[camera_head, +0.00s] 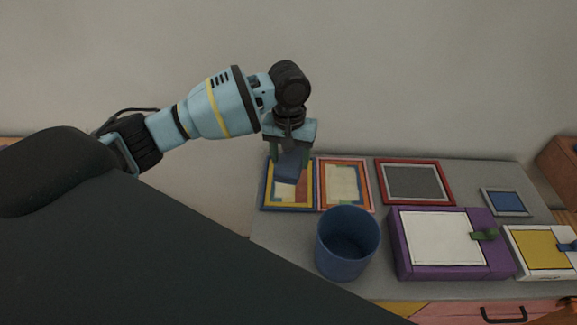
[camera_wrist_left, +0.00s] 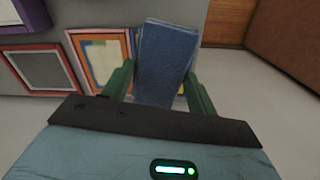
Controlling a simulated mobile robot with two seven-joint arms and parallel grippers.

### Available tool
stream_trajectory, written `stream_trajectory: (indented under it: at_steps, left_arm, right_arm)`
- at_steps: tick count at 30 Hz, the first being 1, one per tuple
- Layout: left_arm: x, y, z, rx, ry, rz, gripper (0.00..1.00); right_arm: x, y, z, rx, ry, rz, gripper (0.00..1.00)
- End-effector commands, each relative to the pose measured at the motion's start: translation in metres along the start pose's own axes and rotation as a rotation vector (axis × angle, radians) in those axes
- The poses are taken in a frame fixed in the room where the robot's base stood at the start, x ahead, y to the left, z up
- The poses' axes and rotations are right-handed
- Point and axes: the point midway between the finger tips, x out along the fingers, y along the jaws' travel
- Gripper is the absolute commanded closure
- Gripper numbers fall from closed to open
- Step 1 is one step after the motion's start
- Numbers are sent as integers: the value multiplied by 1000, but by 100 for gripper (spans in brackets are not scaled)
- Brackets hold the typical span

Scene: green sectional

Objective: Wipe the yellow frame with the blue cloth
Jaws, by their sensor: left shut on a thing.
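The yellow frame (camera_head: 267,198) lies at the left end of the grey tabletop, with blue, red and white parts inside its border. My left gripper (camera_head: 290,158) is over this frame, pointing down, and is shut on the folded blue cloth (camera_head: 289,169). The cloth hides part of the frame. In the left wrist view the cloth (camera_wrist_left: 165,60) stands between the two green fingers (camera_wrist_left: 160,85) and covers most of the frame. I cannot tell whether the cloth touches the frame. My right gripper is not in view.
An orange-red frame (camera_head: 372,196) lies right beside the yellow one. A red frame (camera_head: 450,190) and a small blue-centred frame (camera_head: 505,202) lie further right. A blue cup (camera_head: 338,262), a purple box (camera_head: 450,272) and a white-and-yellow box (camera_head: 541,248) stand in front.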

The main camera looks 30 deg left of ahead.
Motion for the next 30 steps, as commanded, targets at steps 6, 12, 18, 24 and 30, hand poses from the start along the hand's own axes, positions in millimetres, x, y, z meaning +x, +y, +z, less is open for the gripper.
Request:
stream_trajectory:
  at_steps: [6,12,18,24,30]
  left_arm:
    - [18,-17,-40,-100,1,-5,62]
    - [32,-33,-66,-171,5,-14,62]
    - [40,-44,-79,-207,7,-21,62]
    - [41,-46,-82,-215,9,-23,62]
    - [47,-46,-81,-215,6,-24,62]
  right_arm:
    - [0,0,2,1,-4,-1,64]
    - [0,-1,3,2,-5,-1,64]
    - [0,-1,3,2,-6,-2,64]
    - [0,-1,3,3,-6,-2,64]
    - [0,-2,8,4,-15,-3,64]
